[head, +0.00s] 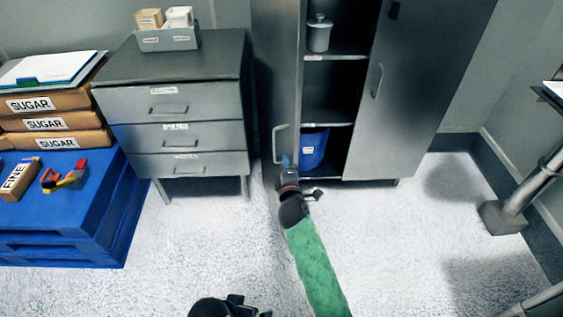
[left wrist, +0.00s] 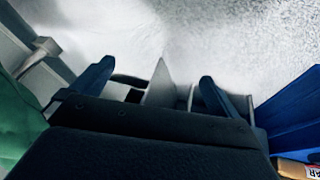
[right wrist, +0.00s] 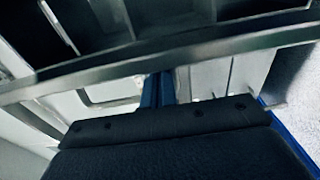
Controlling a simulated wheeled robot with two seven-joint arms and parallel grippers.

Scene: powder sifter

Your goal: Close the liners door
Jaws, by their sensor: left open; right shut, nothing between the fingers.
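The grey metal cabinet has a left door (head: 270,70) standing open at an angle, with a pale bar handle (head: 281,142) low on it. The right door (head: 410,90) looks closed, though its exact angle is hard to tell. My right gripper (head: 287,162) is shut and empty at the lower part of the left door, close below the handle. In the right wrist view its shut blue fingers (right wrist: 160,90) are near a metal edge; contact is unclear. My left gripper (head: 245,304) is low in the head view. Its fingers (left wrist: 155,85) are open and empty over the floor.
Inside the cabinet are a blue bin (head: 313,150) and a white lidded jar (head: 319,34). A grey drawer unit (head: 175,100) stands left of it. A blue pallet stack (head: 75,215) with sugar bags (head: 50,124) is farther left. The floor in front is clear.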

